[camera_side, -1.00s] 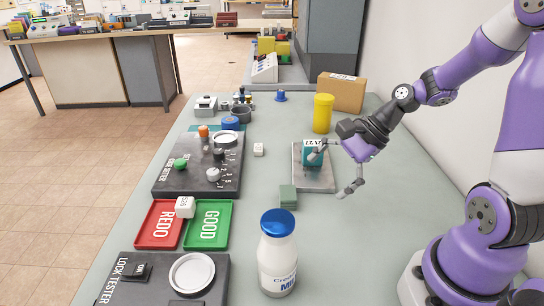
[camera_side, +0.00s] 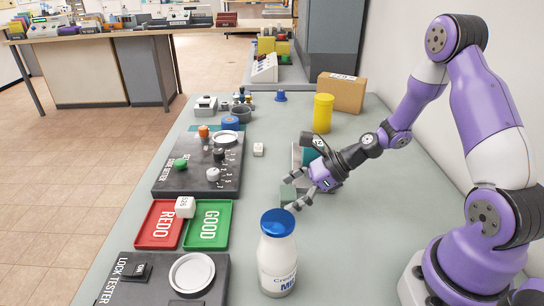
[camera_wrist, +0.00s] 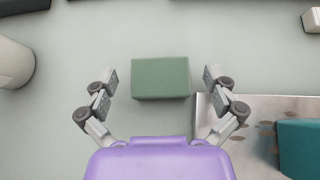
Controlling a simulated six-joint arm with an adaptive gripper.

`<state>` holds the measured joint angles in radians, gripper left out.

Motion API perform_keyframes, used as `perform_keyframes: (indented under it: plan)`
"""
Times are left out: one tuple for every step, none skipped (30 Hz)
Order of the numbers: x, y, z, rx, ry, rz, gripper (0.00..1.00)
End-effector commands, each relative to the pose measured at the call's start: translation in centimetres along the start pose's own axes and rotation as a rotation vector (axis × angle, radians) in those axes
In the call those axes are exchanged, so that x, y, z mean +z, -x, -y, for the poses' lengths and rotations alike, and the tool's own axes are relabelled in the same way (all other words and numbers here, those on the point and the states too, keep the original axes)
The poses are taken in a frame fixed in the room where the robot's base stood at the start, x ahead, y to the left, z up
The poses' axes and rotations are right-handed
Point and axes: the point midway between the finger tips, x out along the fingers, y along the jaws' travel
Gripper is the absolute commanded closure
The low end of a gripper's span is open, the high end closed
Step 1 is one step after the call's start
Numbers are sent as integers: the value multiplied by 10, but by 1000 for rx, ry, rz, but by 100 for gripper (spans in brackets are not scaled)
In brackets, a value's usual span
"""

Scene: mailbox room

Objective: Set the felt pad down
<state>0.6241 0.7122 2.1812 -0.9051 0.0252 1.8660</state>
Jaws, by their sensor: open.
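The felt pad, a small green block (camera_side: 287,194), rests on the grey table in front of the metal plate. In the wrist view the green block (camera_wrist: 160,78) lies between the fingers, with a clear gap on each side. My gripper (camera_side: 294,191) is open and empty, low over the table at the block. In the wrist view my gripper (camera_wrist: 165,78) has both fingers spread, touching nothing. In the side view the fingers partly cover the block.
A metal plate (camera_wrist: 218,125) with a teal block (camera_wrist: 302,145) is close on the right in the wrist view. A white bottle with a blue cap (camera_side: 278,262) stands nearer the camera. Red (camera_side: 153,233) and green (camera_side: 222,206) trays lie left. The table right of the bottle is clear.

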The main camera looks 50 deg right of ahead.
Motion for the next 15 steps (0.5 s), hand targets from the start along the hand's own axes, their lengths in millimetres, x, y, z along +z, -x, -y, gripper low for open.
perform_keyframes:
  plan:
    - [0, -4, -1, 2, 1, -1, 0]
    - [0, -6, 0, 2, 1, -1, 0]
    - [0, -7, 0, 0, 1, -1, 0]
    - [0, -7, 0, -1, 1, -1, 0]
    - [0, -7, 0, -1, 1, -1, 0]
    - [0, -7, 0, -1, 1, -1, 0]
    - [0, -7, 0, -1, 1, -1, 0]
    - [0, -7, 0, -1, 1, -1, 0]
    - [0, -7, 0, -1, 1, -1, 10]
    - [0, -7, 0, -1, 1, -1, 25]
    - [0, -6, 0, -1, 1, -1, 33]
    - [0, -6, 0, -1, 1, -1, 44]
    - [0, -6, 0, -1, 1, -1, 52]
    - [0, -6, 0, -1, 1, -1, 58]
    - [0, -6, 0, -1, 1, -1, 60]
